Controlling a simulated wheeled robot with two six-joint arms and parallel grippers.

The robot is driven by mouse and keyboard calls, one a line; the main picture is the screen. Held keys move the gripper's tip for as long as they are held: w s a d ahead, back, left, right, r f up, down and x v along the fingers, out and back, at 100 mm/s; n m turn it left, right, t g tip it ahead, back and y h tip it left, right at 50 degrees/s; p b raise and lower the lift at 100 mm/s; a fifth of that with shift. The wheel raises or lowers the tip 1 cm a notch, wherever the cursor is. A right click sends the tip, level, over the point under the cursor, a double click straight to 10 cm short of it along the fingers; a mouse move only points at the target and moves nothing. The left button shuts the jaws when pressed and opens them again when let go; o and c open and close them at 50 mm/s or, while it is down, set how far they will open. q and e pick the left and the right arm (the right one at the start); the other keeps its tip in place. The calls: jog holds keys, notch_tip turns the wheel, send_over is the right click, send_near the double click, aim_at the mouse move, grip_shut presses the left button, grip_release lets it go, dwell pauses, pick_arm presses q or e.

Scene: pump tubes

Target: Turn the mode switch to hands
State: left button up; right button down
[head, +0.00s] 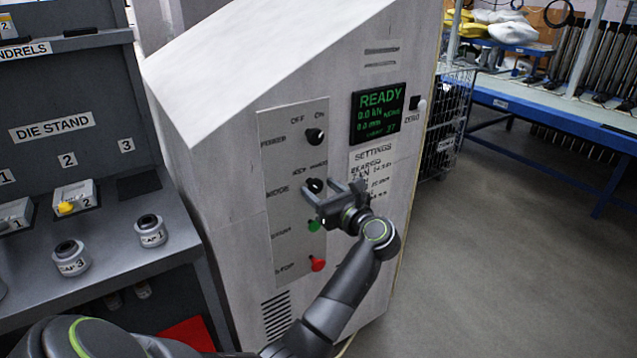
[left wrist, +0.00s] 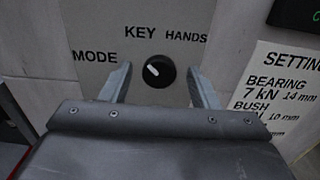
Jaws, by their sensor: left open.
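The mode switch (left wrist: 159,71) is a round black knob with a white pointer mark, on the grey control panel (left wrist: 60,50). In the left wrist view its pointer tilts to the upper left, toward the word KEY; HANDS is printed at the upper right. My left gripper (left wrist: 157,85) is open, with one finger on each side of the knob. I cannot tell whether the fingers touch it. In the head view the gripper (head: 330,191) is in front of the panel, and the mode switch (head: 314,185) shows just past its fingertips. My right gripper is not in view.
Above is the black power knob (head: 314,136); below are a green button (head: 314,226) and a red stop button (head: 318,264). A display (head: 379,113) reads READY. The die stand (head: 100,262) with caps is at the left. Open floor lies at the right.

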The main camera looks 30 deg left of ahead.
pick_arm(q)
jog(key=shift+a, duration=0.15)
jog(key=c, duration=0.9)
jog(key=shift+c, duration=0.2)
